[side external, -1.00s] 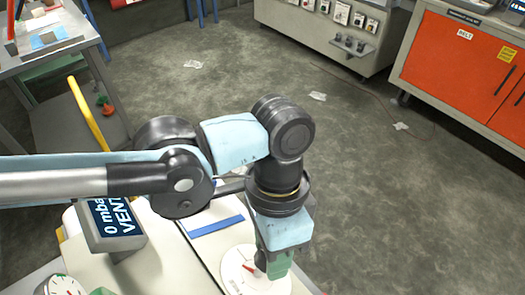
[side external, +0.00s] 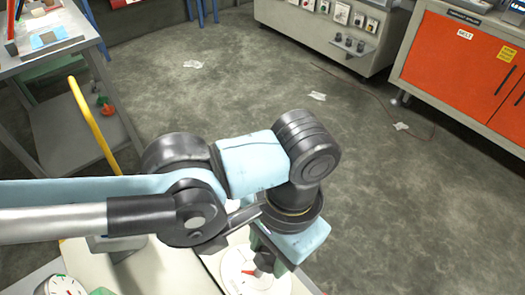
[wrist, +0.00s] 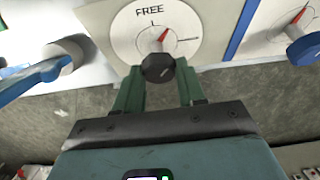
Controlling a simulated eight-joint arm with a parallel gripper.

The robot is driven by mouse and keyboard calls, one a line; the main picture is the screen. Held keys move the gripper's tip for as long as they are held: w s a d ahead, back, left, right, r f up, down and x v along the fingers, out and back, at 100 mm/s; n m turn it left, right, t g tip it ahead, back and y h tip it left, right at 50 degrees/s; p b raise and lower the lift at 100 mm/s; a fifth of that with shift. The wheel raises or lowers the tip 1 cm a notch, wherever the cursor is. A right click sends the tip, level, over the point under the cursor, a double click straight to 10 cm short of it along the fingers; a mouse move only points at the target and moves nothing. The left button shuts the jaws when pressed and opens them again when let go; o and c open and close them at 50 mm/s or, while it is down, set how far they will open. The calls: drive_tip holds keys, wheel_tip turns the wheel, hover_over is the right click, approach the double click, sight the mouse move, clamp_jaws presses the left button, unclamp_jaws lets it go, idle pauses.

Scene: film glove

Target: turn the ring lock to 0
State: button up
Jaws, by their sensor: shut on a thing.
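A round white dial plate marked FREE (wrist: 190,18) sits at the top of the wrist view, with a dark faceted knob (wrist: 157,68) and a red pointer at its centre. The pointer slants up and right of the knob, between a top mark and a right-hand mark. The dial also shows in the side view (side external: 238,281), partly covered by my wrist. My gripper (wrist: 158,75) has its green fingers on either side of the knob and is shut on it. No 0 mark is readable on the dial; part of its face is hidden.
In the wrist view a blue knob (wrist: 303,50) on another dial stands to the right, and a blue handle (wrist: 35,77) is to the left. A gauge (side external: 62,287) is at the lower left in the side view.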

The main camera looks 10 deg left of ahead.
drive_tip(key=o, duration=1.1)
drive_tip(key=shift+c, duration=0.2)
wheel_tip(320, 180, up, 12)
drive_tip(key=w+d, duration=0.1)
drive_tip(key=shift+d, duration=0.1)
